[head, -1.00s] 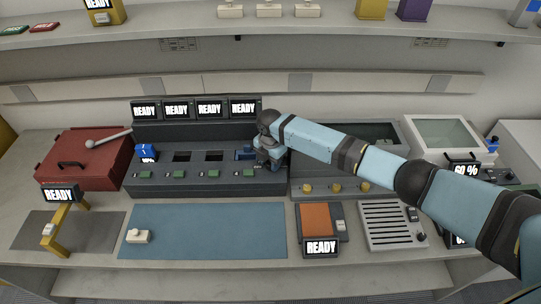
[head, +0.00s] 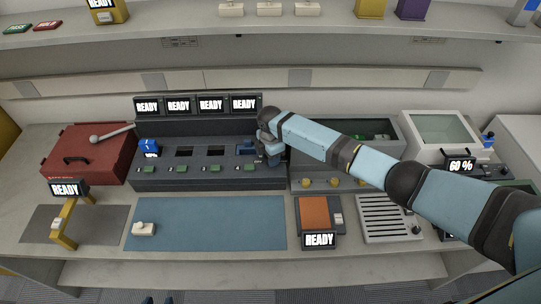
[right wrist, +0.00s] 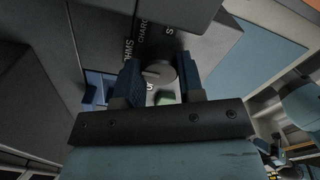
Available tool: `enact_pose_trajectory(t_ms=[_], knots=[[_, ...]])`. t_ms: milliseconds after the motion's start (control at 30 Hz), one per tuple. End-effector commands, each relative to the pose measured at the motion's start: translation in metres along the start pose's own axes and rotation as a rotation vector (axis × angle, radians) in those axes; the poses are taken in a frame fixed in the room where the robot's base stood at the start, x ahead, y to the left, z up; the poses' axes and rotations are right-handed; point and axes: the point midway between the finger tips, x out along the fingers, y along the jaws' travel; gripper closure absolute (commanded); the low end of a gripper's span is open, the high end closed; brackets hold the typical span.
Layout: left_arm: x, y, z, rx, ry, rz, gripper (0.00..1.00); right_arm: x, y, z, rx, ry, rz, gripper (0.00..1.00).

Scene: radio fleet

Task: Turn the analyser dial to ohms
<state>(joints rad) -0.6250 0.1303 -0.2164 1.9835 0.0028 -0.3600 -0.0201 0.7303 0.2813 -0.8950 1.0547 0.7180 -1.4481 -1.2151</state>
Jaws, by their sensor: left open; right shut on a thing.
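In the right wrist view, a round grey dial (right wrist: 160,72) with a short pale line on its face sits on a dark panel. White lettering around it is partly hidden; "CHARG" and what looks like "OHMS" can be read. My right gripper (right wrist: 162,80) has its two dark blue fingers on either side of the dial, shut on it. In the head view my right gripper (head: 270,148) is at the right end of the dark charger rack (head: 210,182) and hides the dial. Only the fingertips of my left gripper (head: 159,300) show at the bottom edge, apart and empty.
Several READY screens (head: 178,105) top the rack. A blue mat (head: 220,222) lies in front, with a white block (head: 144,229) on it. A red case (head: 85,150) stands left. My right arm crosses above the grey bin (head: 375,130) at right.

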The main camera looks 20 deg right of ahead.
Motion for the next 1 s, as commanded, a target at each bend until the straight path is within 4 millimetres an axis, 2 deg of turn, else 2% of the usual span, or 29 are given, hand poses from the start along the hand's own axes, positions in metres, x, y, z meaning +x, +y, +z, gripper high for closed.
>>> enact_pose_trajectory(t_ms=[167, 200, 300, 667, 867, 1000], knots=[[0.0, 0.0, 0.0, 0.0, 0.001, 0.0, 0.57, -0.002, 0.001, 0.002, 0.001, -0.002, 0.003, 0.88], [0.0, 0.0, 0.0, 0.0, 0.001, 0.0, 0.57, -0.002, 0.001, 0.002, 0.001, -0.002, 0.003, 0.6], [0.0, 0.0, -0.001, 0.0, 0.001, 0.0, 0.57, -0.001, 0.001, 0.001, 0.0, -0.002, 0.002, 0.39], [0.001, 0.0, -0.001, 0.0, 0.002, 0.0, 0.57, -0.005, 0.001, 0.001, -0.001, 0.0, 0.002, 0.39], [0.004, 0.0, 0.002, 0.0, 0.004, 0.0, 0.57, -0.036, 0.001, 0.001, -0.001, 0.0, 0.005, 0.39], [0.006, 0.0, 0.005, -0.001, 0.004, 0.001, 0.57, -0.07, 0.002, 0.001, -0.002, 0.0, 0.007, 0.39]])
